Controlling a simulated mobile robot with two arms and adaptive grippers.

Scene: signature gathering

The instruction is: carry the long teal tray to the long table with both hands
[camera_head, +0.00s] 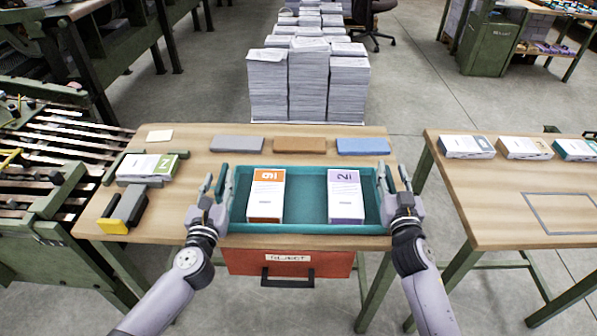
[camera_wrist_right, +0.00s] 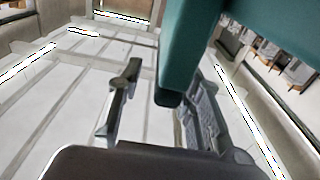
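The long teal tray (camera_head: 307,229) rests on the near wooden table (camera_head: 190,222). It holds an orange-labelled box (camera_head: 267,196) on the left and a purple-labelled box (camera_head: 346,197) on the right. My left gripper (camera_head: 215,188) is at the tray's left end, its fingers apart. My right gripper (camera_head: 395,186) is at the right end. In the right wrist view, a teal part of the tray (camera_wrist_right: 178,60) lies between the open fingers of my right gripper (camera_wrist_right: 160,105), with a gap on the left finger's side. Contact at the left end is unclear.
Another wooden table (camera_head: 500,205) stands to the right across a gap, with several boxes at its back and an outlined rectangle (camera_head: 565,213). Grey, brown and blue pads lie behind the tray. A red reject drawer (camera_head: 290,263) hangs below. Paper stacks (camera_head: 308,85) stand behind.

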